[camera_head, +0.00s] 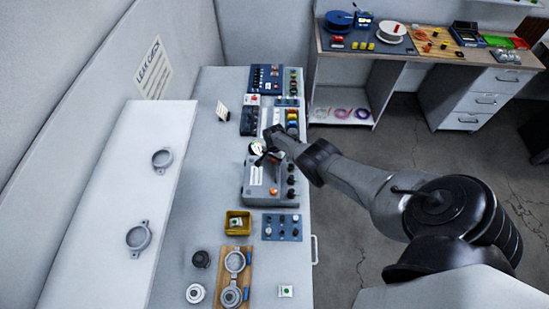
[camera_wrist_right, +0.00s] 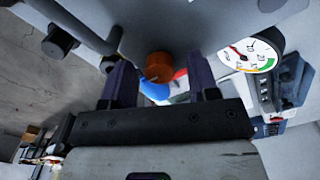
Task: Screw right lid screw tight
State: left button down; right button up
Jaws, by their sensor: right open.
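My right gripper (camera_head: 268,156) is over the grey test box (camera_head: 257,190) on the bench, close to its round white gauge. In the right wrist view its two dark fingers (camera_wrist_right: 160,76) are apart, and an orange knob (camera_wrist_right: 159,66) shows beyond the gap between them. I cannot tell whether the fingers touch anything. The gauge (camera_wrist_right: 250,52) is to the right of the fingers there. Two grey round housings, one (camera_head: 235,262) behind the other (camera_head: 231,297), lie on a wooden board near the front. I cannot make out the right lid screw. My left gripper is not in view.
A yellow bin (camera_head: 238,222) and a blue panel with knobs (camera_head: 282,227) stand in front of the test box. Two grey rings (camera_head: 162,158) (camera_head: 138,237) are on the white raised surface at left. A second workbench (camera_head: 400,45) stands at the back right.

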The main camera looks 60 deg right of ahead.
notch_tip(320, 180, up, 14)
jog(key=p, duration=0.8)
jog(key=shift+p, duration=0.35)
dwell(0.3)
